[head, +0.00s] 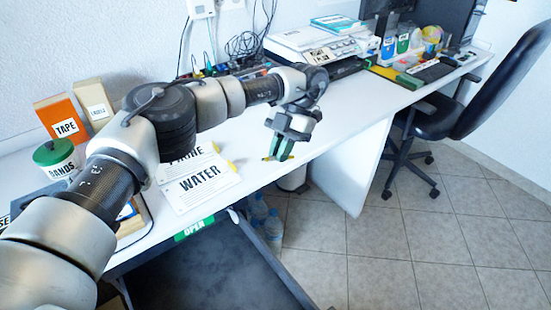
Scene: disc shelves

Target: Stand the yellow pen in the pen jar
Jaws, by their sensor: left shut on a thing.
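My left gripper (279,150) reaches over the desk and points down, near the desk's front edge. Its green-tipped fingers are shut on the yellow pen (266,158). The pen lies roughly level across the fingertips, with short ends showing on both sides; its middle is hidden by the fingers. I cannot tell whether the pen still touches the desk top. I cannot make out a pen jar for certain in this view. My right gripper is not in view.
The white desk (330,115) is clear right of the gripper. WATER card (208,186), BANDS tub (56,158) and TAPE box (62,118) are at left. A printer (315,45) stands behind. An open drawer (215,270) juts out below. A chair (460,110) is at right.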

